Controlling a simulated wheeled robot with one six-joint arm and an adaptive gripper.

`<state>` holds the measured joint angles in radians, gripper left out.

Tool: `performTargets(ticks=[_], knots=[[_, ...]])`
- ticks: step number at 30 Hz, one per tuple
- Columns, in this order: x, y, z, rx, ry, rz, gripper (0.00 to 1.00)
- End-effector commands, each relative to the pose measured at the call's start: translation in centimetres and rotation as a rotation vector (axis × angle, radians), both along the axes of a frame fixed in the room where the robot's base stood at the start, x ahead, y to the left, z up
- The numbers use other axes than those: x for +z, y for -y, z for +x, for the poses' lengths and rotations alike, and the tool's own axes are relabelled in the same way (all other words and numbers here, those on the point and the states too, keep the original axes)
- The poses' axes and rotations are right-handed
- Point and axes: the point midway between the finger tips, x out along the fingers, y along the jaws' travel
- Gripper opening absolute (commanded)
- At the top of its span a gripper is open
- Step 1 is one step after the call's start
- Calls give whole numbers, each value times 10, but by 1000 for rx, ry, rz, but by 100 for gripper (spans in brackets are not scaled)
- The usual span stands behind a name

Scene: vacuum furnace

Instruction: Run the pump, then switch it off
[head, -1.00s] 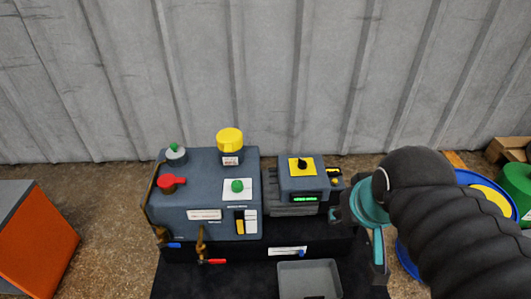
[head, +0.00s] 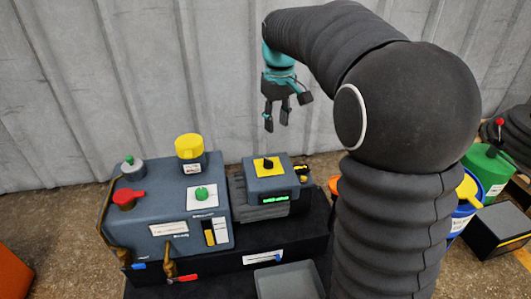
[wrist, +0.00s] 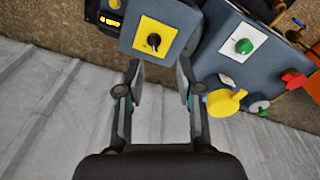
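The pump (head: 262,209) is a grey ribbed unit with a grey box on top. The box carries a black rotary knob (head: 268,163) on a yellow plate (head: 281,161) and a lit green display (head: 275,199). In the wrist view the knob (wrist: 153,42) shows ahead of the fingers, left of centre. My gripper (head: 277,122) hangs above and behind the pump box, near the wall, fingers pointing down. In the wrist view my gripper (wrist: 160,72) is open, with nothing between its fingers.
Left of the pump stands the furnace body (head: 160,215) with a green button (head: 201,194), a yellow cap (head: 189,147) and a red handle (head: 127,198). A grey tray (head: 289,283) lies in front. The corrugated wall (head: 60,100) is close behind. A blue bin (head: 460,223) and green container (head: 487,168) stand right.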

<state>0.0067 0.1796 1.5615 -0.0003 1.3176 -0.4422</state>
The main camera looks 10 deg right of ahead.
Motion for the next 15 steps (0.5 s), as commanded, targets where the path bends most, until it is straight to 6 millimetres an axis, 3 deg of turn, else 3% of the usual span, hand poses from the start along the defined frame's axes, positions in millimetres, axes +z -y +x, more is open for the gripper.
performTargets(ticks=[1, 6, 15], knots=[[-12, 1, 15, 18, -21, -1, 36], [-32, 2, 44, 67, -65, -3, 36], [-52, 2, 55, 89, -86, -3, 36]])
